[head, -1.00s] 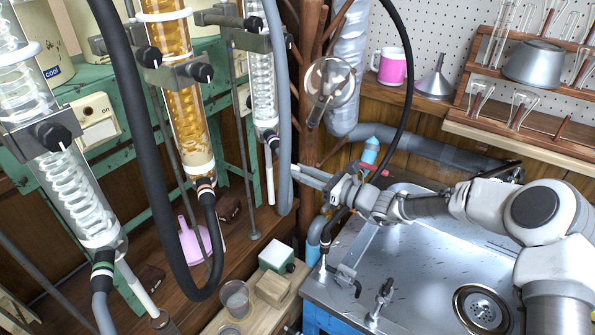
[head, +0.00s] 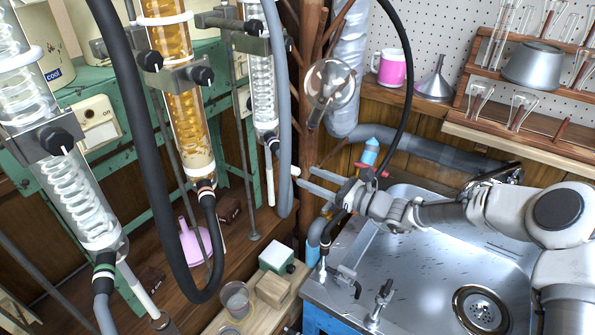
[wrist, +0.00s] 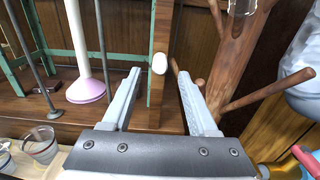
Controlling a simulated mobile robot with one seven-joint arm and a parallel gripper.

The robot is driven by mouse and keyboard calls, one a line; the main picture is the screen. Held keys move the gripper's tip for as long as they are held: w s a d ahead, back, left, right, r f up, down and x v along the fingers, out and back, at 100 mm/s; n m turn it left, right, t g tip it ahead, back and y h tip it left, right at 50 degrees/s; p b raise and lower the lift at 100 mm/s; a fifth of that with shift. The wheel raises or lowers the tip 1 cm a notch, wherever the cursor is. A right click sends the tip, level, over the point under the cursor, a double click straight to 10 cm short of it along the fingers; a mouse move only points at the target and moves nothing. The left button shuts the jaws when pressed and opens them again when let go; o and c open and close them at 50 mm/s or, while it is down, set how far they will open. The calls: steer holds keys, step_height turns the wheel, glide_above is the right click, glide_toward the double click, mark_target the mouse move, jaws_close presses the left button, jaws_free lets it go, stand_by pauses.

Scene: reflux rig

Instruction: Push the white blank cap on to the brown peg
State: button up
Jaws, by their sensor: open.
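The white blank cap (wrist: 159,63) sits against the front of a narrow upright wooden post (wrist: 158,105). It also shows in the head view (head: 295,170), just left of my fingertips. My gripper (head: 304,177) is open and empty, with the cap ahead of it in the gap between its fingers (wrist: 160,74) in the wrist view. The cap stays up with no finger seen touching it. Any peg behind the cap is hidden, so I cannot tell how far on it is. Other brown pegs (wrist: 200,83) stick out just to the right.
Glass condensers with hoses stand at the left, and a grey hose (head: 285,120) hangs close to the cap. A branching wooden stand (wrist: 238,60) is right of my fingers. The sink (head: 430,250) lies below my arm. A pink funnel (wrist: 86,90) is at left.

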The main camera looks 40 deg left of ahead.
steer(key=w+d+p, duration=0.1)
steer(key=d, duration=1.3)
steer(key=shift+w, duration=0.25)
steer(key=s+d+r+n+t+h+p, duration=0.2)
steer(key=s+d+r+n+h, duration=0.3)
steer(key=d+r, duration=0.4)
steer(key=s+d+r+n+t+h+p, duration=0.3)
steer(key=s+d+r+n+h, duration=0.3)
steer(key=d, duration=1)
steer(key=s+d+r+n+t+h+p, duration=0.2)
steer(key=s+d+r+n+h+p, duration=0.2)
steer(key=s+d+r+h, duration=0.3)
steer(key=s+d+r+n, duration=0.1)
steer(key=s+d+r, duration=0.2)
steer(key=d, duration=0.3)
steer(key=shift+d+r+n+p, duration=0.2)
steer(key=shift+r+n+p, duration=0.15)
steer(key=shift+r, duration=0.5)
steer(key=shift+c, duration=0.7)
